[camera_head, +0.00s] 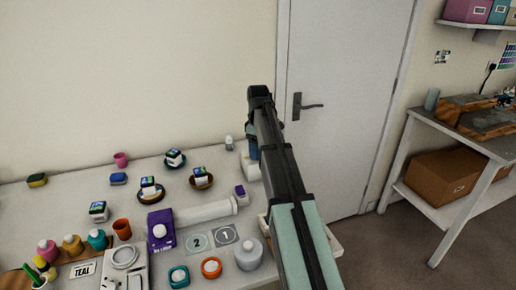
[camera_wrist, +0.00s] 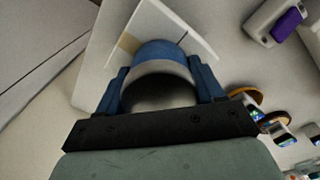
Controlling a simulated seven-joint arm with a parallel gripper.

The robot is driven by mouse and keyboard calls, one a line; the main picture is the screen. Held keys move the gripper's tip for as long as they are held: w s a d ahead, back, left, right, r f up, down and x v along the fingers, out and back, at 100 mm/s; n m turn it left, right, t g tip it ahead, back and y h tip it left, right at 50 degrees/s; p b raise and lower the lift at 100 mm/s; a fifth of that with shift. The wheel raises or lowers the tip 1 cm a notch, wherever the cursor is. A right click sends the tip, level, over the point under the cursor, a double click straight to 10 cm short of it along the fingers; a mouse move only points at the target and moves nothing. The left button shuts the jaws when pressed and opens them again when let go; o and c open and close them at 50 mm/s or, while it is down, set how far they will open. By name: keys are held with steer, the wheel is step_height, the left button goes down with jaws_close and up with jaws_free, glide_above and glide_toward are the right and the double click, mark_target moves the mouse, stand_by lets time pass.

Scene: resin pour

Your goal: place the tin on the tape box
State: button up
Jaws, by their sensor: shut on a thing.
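My gripper (camera_wrist: 160,74) is shut on the tin (camera_wrist: 162,53), a round piece with a blue side and a grey, shaded near end in the wrist view. Its blue fingers press on both sides. A white square-edged thing with a tan strip, probably the tape box (camera_wrist: 186,16), shows just beyond the tin; whether they touch I cannot tell. In the head view my arm hides most of this place. A bit of blue (camera_head: 253,150) shows beside the arm, with part of the white box (camera_head: 250,170) below it.
A purple-and-white item (camera_head: 240,194) and a white roll (camera_head: 205,212) lie close by on the table. A small grey bottle (camera_head: 229,143) stands behind. Several dark round dishes with small boxes, cups and bottles fill the left. The door (camera_head: 335,90) is behind.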

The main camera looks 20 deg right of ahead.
steer(key=o, duration=1.2)
steer(key=shift+f, duration=0.1)
step_height(320, 180, up, 12)
steer(key=shift+r, duration=0.15)
